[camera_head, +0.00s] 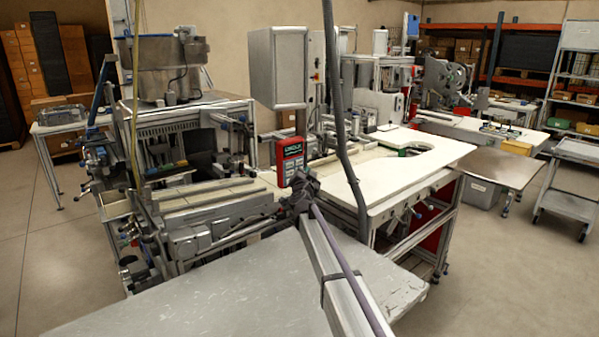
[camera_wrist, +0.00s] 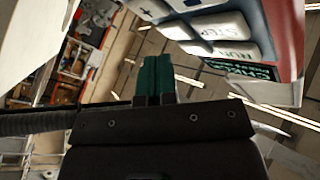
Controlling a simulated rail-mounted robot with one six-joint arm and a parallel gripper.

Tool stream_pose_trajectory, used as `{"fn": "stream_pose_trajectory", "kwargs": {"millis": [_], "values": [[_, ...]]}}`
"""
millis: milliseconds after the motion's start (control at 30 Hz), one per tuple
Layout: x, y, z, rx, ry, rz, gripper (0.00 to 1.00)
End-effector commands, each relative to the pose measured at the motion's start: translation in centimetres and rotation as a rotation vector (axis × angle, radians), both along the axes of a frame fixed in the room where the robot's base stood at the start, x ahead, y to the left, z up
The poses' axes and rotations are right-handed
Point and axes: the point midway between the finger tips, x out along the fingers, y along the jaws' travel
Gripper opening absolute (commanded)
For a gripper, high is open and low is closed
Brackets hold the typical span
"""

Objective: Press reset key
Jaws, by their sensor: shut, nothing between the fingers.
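A red handheld control panel (camera_head: 290,160) with a dark screen and pale keys stands upright at the middle of the head view. In the wrist view, the panel (camera_wrist: 285,35) fills the upper right, tilted. A key marked STEP (camera_wrist: 212,31) and a key marked RUN (camera_wrist: 233,51) show beside its green-lit screen (camera_wrist: 255,72). I cannot read a reset label on any key. My gripper (camera_wrist: 159,72) is shut and empty, its green fingertips together and pointing up at the panel's lower-left side. In the head view, my gripper (camera_head: 300,184) overlaps the panel's lower part; contact cannot be told.
A grey box (camera_head: 278,68) stands above and behind the panel. A white worktable (camera_head: 415,165) extends to the right. Conveyor machinery (camera_head: 205,215) is at left, and a scuffed grey tabletop (camera_head: 220,295) lies in front. Open floor shows at far left.

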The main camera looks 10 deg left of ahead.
Motion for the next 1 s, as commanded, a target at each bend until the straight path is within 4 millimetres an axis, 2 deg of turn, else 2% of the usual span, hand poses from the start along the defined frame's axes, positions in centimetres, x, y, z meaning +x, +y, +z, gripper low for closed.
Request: {"fn": "stream_pose_trajectory", "kwargs": {"millis": [1000], "values": [[0.57,0.63,0.0,0.0,0.0,0.0,0.0]]}}
